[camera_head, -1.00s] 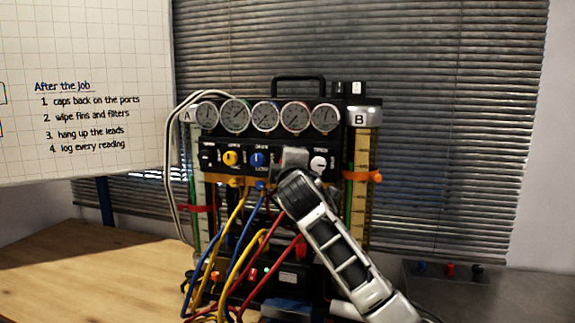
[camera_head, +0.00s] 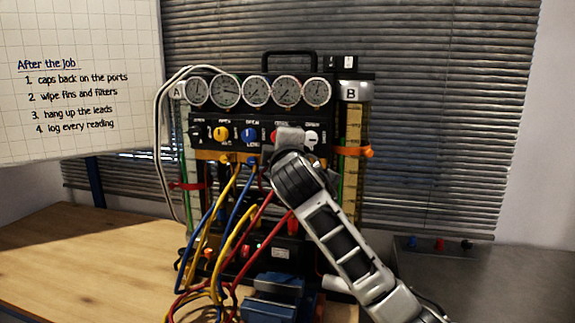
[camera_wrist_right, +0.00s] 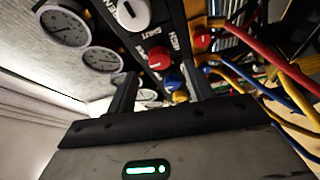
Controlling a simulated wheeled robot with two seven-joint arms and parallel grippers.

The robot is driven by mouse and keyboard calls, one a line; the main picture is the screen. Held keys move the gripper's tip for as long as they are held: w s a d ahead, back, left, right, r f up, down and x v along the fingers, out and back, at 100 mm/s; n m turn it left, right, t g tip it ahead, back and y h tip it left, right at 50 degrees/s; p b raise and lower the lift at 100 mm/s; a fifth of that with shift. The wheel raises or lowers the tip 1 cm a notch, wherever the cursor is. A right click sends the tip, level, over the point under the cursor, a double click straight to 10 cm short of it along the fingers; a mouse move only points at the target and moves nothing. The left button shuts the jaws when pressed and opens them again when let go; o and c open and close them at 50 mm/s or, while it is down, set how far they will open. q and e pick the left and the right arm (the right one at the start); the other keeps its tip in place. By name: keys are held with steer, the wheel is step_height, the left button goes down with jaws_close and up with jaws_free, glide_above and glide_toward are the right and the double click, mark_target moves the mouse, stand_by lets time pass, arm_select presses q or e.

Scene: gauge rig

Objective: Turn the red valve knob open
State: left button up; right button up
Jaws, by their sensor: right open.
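The red valve knob (camera_wrist_right: 158,57) is on the black panel of the gauge rig, with a white mark on its face. In the head view only a red sliver of the knob (camera_head: 273,135) shows beside my right gripper (camera_head: 290,138), which hides most of it. In the right wrist view my right gripper (camera_wrist_right: 160,78) is open, its two fingers apart. The knob shows between and just beyond the fingertips; I cannot tell whether they touch it. My left gripper is not in view.
A white knob (camera_head: 312,137) is right of the gripper, blue (camera_head: 249,134) and yellow (camera_head: 221,133) knobs left. A row of gauges (camera_head: 257,92) is above. Yellow, blue and red hoses (camera_head: 233,238) hang below. A blue vise (camera_head: 270,307) is at the front. Wooden table (camera_head: 90,250) at left is clear.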

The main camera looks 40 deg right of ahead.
arm_select(q)
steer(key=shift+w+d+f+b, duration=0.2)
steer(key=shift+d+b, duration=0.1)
steer(key=shift+b, duration=0.5)
arm_select(e)
steer(key=v, duration=1.1)
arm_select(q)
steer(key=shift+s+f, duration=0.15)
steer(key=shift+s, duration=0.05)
